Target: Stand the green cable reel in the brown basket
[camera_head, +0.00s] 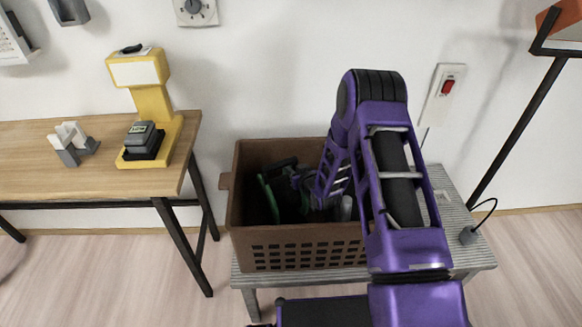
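The brown basket (300,233) stands on a low grey slatted bench. My purple arm reaches down over its right side, and my gripper (296,182) is inside the basket. The green cable reel (267,197) shows as a narrow green edge in the left half of the basket, below the rim. It looks roughly upright, right beside the dark gripper parts. Most of the reel and the fingertips are hidden in shadow and behind the gripper. I cannot tell whether the fingers are closed on the reel or whether it touches the basket floor.
The grey bench (464,228) extends right of the basket, with a small plug and cord (468,236) on it. A wooden table (95,182) at left holds a yellow machine (150,105) and a grey-white clamp-like object (72,143). A black stand (515,130) rises at right.

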